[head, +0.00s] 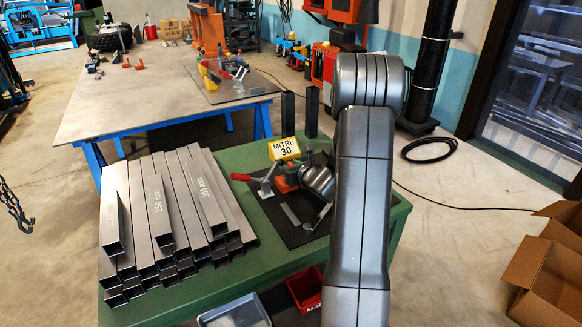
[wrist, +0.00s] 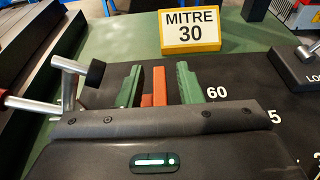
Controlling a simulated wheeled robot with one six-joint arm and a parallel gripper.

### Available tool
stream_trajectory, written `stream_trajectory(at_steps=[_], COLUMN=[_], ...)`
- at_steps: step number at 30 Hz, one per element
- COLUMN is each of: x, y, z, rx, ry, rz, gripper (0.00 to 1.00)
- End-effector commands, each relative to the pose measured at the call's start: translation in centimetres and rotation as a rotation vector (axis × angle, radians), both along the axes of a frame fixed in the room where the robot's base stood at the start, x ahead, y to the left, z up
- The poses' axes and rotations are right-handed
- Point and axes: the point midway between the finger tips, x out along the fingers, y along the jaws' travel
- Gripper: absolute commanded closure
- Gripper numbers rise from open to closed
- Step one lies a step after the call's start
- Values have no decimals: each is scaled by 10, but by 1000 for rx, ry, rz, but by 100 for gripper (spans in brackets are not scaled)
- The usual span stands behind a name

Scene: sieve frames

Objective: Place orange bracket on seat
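An orange piece (head: 284,184), which looks like the bracket, is on the dark fixture plate (head: 304,232) on the green bench. In the wrist view this orange piece (wrist: 159,88) stands between the two green fingers of my gripper (wrist: 158,78). Gaps show on both sides of it, so my gripper looks open around it, not closed on it. In the head view my gripper (head: 318,182) is low over the plate, partly hidden by my arm. The orange piece's lower part is hidden by the gripper body. I cannot tell which part is the seat.
A toggle clamp with a red handle (head: 242,177) stands close left of my gripper. A yellow MITRE 30 sign (head: 284,149) is behind it. Steel tubes (head: 172,210) stack at the bench's left. A grey tray (head: 235,313) and red bin (head: 304,287) are in front.

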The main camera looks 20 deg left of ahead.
Motion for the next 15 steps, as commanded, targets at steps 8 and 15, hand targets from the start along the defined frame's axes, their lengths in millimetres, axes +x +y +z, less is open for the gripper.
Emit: stream_trajectory(at_steps=[8,15], x=[-4,-35], y=[-5,-41], z=[5,19], rx=[0,1], ry=[0,-1], rz=[-2,-4], gripper=[67,67])
